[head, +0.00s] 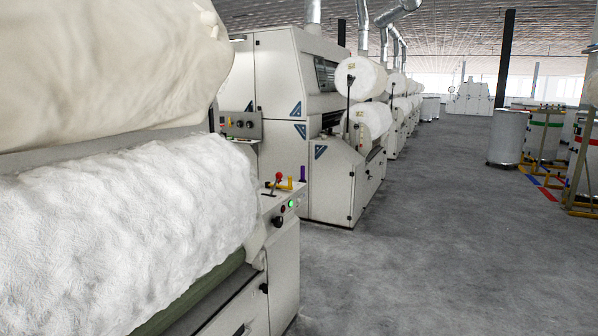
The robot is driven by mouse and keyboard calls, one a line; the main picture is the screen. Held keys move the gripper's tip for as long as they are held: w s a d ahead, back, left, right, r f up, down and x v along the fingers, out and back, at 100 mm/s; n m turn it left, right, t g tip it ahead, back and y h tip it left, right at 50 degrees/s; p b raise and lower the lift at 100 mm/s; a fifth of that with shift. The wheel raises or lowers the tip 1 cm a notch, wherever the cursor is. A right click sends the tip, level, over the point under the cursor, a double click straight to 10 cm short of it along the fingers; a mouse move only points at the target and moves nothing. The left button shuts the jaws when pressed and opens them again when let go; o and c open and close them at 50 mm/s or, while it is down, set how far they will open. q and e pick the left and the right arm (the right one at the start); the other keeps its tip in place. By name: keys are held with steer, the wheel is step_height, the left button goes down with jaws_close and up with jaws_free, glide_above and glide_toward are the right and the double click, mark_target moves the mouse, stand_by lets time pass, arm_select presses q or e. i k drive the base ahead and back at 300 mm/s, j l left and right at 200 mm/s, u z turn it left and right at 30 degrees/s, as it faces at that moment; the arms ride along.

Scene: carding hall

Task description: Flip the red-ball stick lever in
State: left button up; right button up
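The red-ball stick lever (278,177) stands on the top of the control end of the near carding machine (283,245), right of the big white fibre roll. Its red ball is at the top of a short stick that rises from a dark base plate. Yellow pieces stand just right of it, and a purple upright piece (302,173) stands further right. A lit green button (291,204) and a black knob are on the panel face below. Neither of my grippers shows in the head view.
A white fibre roll (120,235) and a larger cream roll (110,65) fill the left side. More carding machines (290,110) run in a row behind. The grey floor (430,240) to the right is clear, with cans (507,137) and metal frames at the far right.

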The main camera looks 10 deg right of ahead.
mark_target(278, 176)
steer(key=i+z, duration=0.25)
steer(key=i, duration=0.7)
steer(key=i+l+z, duration=0.1)
steer(key=i+l, duration=0.75)
steer(key=i+l+z, duration=0.15)
steer(key=i+l, duration=0.65)
steer(key=i, duration=0.2)
